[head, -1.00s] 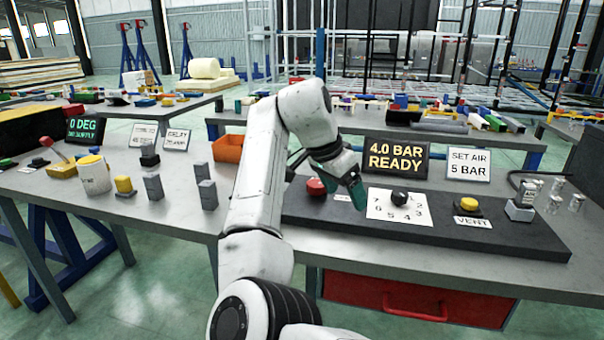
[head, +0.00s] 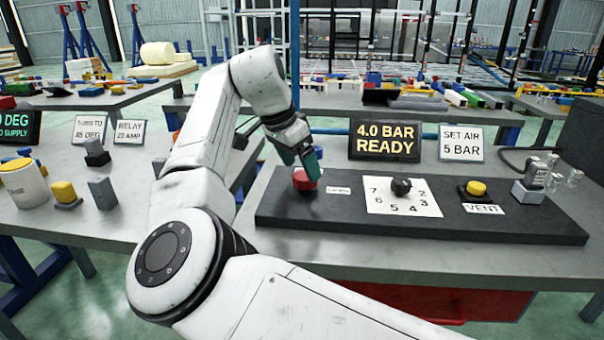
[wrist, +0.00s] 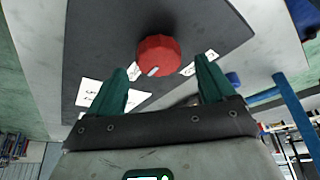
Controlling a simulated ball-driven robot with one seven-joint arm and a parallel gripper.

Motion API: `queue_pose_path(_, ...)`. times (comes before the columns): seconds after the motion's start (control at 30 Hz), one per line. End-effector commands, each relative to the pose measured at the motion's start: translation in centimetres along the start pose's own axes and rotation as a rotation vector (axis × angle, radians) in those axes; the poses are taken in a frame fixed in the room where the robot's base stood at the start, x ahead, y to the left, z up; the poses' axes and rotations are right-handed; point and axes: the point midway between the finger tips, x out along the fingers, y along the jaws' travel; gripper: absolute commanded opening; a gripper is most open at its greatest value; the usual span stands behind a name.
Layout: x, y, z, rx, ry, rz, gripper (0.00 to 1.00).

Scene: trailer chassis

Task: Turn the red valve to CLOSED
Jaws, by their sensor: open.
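The red valve (head: 305,179) is a round ribbed knob at the left end of the dark panel (head: 400,225). In the wrist view the red valve (wrist: 158,56) lies ahead of the fingertips, near the middle between them, with a pale mark on its lower edge. My gripper (wrist: 166,75) is open with green fingers and holds nothing. In the head view my gripper (head: 312,165) is right at the valve, its fingers partly overlapping it; whether they touch cannot be told. A small white label (head: 338,190) lies right of the valve, its text too small to read.
On the panel are a black knob (head: 401,187) on a numbered dial card, a yellow button (head: 476,188) by a VENT label, and a grey block fixture (head: 528,192). Behind stand a "4.0 BAR READY" display (head: 385,141) and a "SET AIR 5 BAR" sign (head: 461,143).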

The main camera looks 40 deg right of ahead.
Motion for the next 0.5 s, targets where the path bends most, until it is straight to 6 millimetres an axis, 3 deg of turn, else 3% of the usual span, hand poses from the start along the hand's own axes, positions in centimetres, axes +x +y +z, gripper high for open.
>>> queue_pose_path(0.2,2.4,0.0,0.0,0.0,-0.001,0.0,0.83)
queue_pose_path(0.5,2.8,0.0,0.0,0.001,0.0,-0.001,0.83)
